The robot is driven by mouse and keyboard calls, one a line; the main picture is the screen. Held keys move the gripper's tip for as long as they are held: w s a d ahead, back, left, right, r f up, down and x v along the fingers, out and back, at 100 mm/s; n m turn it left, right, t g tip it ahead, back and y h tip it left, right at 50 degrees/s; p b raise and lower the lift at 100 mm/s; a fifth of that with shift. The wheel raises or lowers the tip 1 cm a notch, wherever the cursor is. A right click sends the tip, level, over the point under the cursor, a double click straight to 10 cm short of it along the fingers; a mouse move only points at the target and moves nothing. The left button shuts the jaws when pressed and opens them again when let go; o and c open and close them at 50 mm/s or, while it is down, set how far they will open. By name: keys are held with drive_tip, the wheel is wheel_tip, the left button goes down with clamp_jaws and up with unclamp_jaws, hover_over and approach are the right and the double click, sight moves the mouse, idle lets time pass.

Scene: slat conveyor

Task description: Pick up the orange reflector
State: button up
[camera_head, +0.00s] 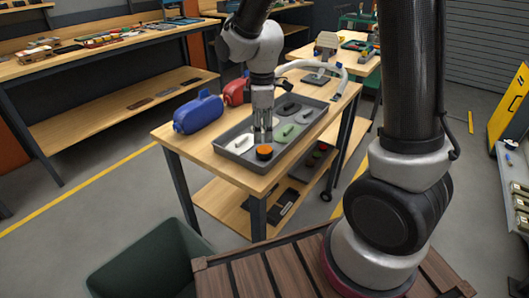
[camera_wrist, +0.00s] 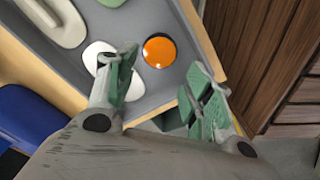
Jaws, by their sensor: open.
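The orange reflector (camera_head: 264,152) is a small round disc with a dark rim. It lies in the front corner of a grey tray (camera_head: 237,164) on a wooden table. In the wrist view the orange reflector (camera_wrist: 159,50) shows beyond the fingertips, roughly between them and nearer the left finger. My gripper (camera_head: 263,127) points down above the tray, just behind the reflector in the head view. In the wrist view my gripper (camera_wrist: 163,75) has its two green-padded fingers wide apart with nothing between them.
The tray also holds a white piece (camera_head: 242,142) and green and grey pieces with dark parts. A dark green bin (camera_head: 145,265) and a slatted wooden surface (camera_head: 285,270) are in front.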

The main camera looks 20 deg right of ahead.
sight(265, 149)
drive_tip(key=f, duration=0.7)
drive_tip(key=shift+d+f, duration=0.1)
drive_tip(key=shift+d, duration=0.25)
drive_tip(key=c, duration=0.5)
